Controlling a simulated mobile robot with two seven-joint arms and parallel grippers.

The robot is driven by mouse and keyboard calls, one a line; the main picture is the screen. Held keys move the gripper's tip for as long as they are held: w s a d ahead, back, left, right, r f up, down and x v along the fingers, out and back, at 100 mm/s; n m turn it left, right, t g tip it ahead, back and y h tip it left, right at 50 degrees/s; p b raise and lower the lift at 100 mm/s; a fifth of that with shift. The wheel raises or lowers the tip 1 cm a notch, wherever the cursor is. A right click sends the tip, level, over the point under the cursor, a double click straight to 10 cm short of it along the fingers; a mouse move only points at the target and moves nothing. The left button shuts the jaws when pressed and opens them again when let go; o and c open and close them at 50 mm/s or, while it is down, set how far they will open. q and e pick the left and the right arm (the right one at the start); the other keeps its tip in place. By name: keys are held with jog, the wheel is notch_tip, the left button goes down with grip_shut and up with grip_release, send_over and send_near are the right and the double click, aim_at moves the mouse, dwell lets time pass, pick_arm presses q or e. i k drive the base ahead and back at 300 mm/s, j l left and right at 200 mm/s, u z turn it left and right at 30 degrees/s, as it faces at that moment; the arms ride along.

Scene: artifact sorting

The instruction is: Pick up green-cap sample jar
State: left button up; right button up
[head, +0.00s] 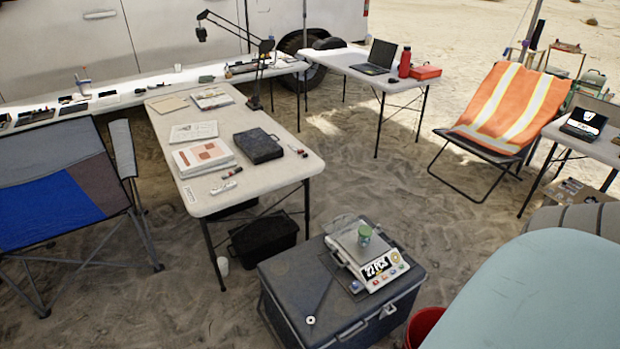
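A small green jar (364,235) stands upright on the pan of a white scale (367,259). Its top looks green, but it is too small to make out the cap clearly. The scale rests on a dark grey cooler box (290,287) at the bottom middle of the head view. Neither of my grippers shows in this view.
A long folding table (215,205) with papers, books and a black case (258,146) stands behind the cooler to the left. A blue camp chair (60,200) is at the left, an orange striped chair (510,105) at the right. A red bucket (424,326) sits right of the cooler.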

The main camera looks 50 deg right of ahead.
aim_at(363, 242)
jog(key=i+j+u, duration=0.15)
jog(key=i+j, duration=0.15)
jog(key=i+j+u, duration=0.15)
jog(key=i, duration=0.35)
jog(key=i+j+u, duration=0.15)
jog(key=i, duration=0.25)
jog(key=i+l+z, duration=0.1)
jog(key=i+z, duration=0.2)
jog(key=z, duration=0.2)
jog(key=i+z, duration=0.3)
jog(key=z, duration=0.2)
jog(key=i+j+z, duration=0.2)
jog(key=z, duration=0.25)
jog(key=i+l+z, duration=0.1)
jog(key=i+z, duration=1)
jog(key=k+j, duration=0.05)
